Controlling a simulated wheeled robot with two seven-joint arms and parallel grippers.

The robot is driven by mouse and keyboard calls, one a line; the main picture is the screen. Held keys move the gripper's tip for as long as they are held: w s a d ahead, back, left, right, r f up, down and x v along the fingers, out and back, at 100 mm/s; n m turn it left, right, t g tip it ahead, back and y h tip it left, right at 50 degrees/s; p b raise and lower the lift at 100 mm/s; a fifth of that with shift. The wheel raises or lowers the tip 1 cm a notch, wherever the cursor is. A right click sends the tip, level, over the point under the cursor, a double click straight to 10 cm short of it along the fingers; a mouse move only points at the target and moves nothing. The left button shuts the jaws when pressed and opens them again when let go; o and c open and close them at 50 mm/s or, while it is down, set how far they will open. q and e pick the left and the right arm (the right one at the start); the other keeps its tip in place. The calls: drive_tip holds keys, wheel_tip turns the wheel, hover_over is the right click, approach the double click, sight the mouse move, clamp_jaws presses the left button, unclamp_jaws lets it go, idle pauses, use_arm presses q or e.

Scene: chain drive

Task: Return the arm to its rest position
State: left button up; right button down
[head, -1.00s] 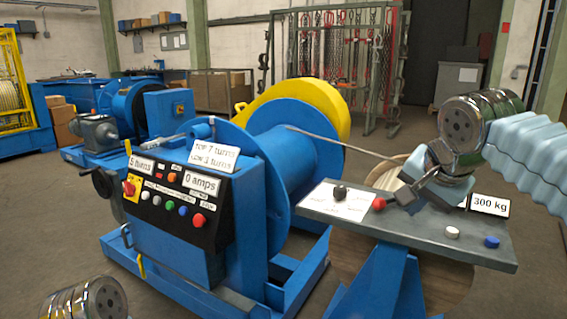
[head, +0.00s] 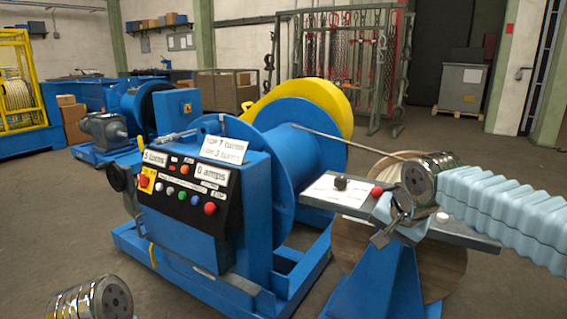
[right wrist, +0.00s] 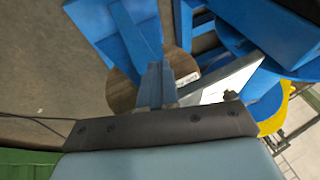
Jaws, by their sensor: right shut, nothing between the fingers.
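My right arm (head: 500,207) comes in from the right in the head view, its pale blue sleeve and metal wrist in front of the console table. My right gripper (head: 381,238) points down and left at the table's near edge; it is shut and empty. Its closed fingers also show in the right wrist view (right wrist: 156,85). I cannot tell whether it touches the table. A metal joint of my left arm (head: 92,300) shows at the bottom left; the left gripper is out of view.
A wooden reel (head: 440,270) is beneath. Floor at right is clear.

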drive_tip(key=a+f+n+g+y, duration=0.15)
drive_tip(key=a+f, duration=0.25)
drive_tip(key=f, duration=1)
drive_tip(key=a+f+n+g+y, duration=0.1)
drive_tip(key=a+f+n, duration=0.15)
drive_tip(key=f, duration=1.05)
drive_tip(key=s+a+f+n+g, duration=0.1)
drive_tip(key=s+a+f+g, duration=0.1)
drive_tip(key=s+f, duration=2)
drive_tip(key=shift+a+f, duration=0.55)
